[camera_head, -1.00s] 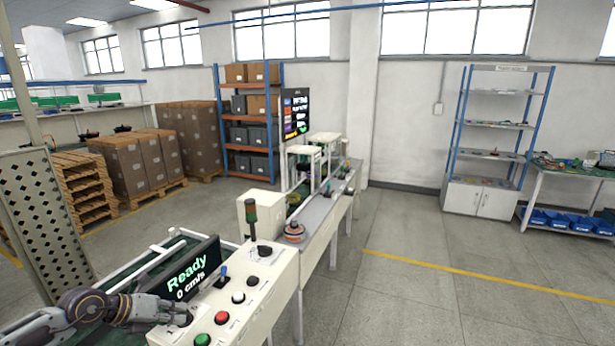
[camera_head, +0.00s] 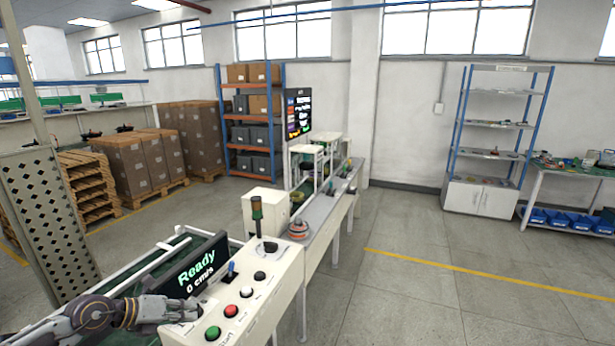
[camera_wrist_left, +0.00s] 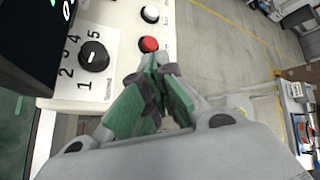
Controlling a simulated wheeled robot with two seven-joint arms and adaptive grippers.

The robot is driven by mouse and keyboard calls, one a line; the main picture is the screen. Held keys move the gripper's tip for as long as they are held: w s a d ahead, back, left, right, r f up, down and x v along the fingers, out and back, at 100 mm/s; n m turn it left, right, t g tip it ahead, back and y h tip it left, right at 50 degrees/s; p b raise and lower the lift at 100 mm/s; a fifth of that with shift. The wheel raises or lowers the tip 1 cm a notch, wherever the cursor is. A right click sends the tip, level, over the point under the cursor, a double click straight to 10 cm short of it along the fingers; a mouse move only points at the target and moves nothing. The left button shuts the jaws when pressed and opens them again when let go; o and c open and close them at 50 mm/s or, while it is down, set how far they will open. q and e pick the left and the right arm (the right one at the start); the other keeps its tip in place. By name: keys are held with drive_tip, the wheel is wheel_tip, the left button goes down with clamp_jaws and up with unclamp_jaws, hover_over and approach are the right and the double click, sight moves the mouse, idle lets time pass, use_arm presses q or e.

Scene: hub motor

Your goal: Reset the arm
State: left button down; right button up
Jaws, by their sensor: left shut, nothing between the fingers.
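My left arm comes in at the lower left of the head view. Its gripper (camera_head: 188,309) is at the left edge of the white control panel (camera_head: 262,298), in front of the "Ready 0 cm/s" display (camera_head: 197,266). In the left wrist view the gripper (camera_wrist_left: 155,62) is shut and empty, its tips meeting just below the red button (camera_wrist_left: 149,44) in the picture. My right gripper does not show.
Open floor (camera_head: 430,290) lies to the right. Stacked boxes and pallets (camera_head: 90,190) stand at the left.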

use_arm(q)
drive_tip(key=d+r+n+t+h, duration=0.2)
drive_tip(key=d+r+n+t, duration=0.6)
drive_tip(key=n+t, duration=0.15)
drive_tip(key=s+a+f+n+g+y, duration=0.35)
drive_tip(key=f+n+y, duration=0.3)
drive_tip(key=n, duration=0.35)
drive_tip(key=s+a+f+n+g+y, duration=0.2)
drive_tip(key=s+a+f+n+y, duration=0.2)
drive_tip(key=f+n+y, duration=0.45)
drive_tip(key=s+d+f+n+g+h, duration=0.25)
drive_tip(key=s+d+g, duration=0.2)
drive_tip(key=s, duration=0.35)
drive_tip(key=s+d+f+n+g+h, duration=0.25)
drive_tip(key=s+d+g, duration=0.2)
drive_tip(key=s, duration=0.45)
wheel_tip(320, 180, down, 33)
drive_tip(key=s, duration=0.2)
drive_tip(key=s+a+f, duration=0.2)
drive_tip(key=s+f, duration=0.8)
drive_tip(key=s, duration=0.1)
drive_tip(key=s+a+f+g, duration=0.1)
drive_tip(key=s+a+f, duration=0.1)
drive_tip(key=s+f, duration=0.8)
drive_tip(key=shift+s+f+m+g+h, duration=0.25)
drive_tip(key=shift+s+m+g+h, duration=0.05)
drive_tip(key=shift+s, duration=0.4)
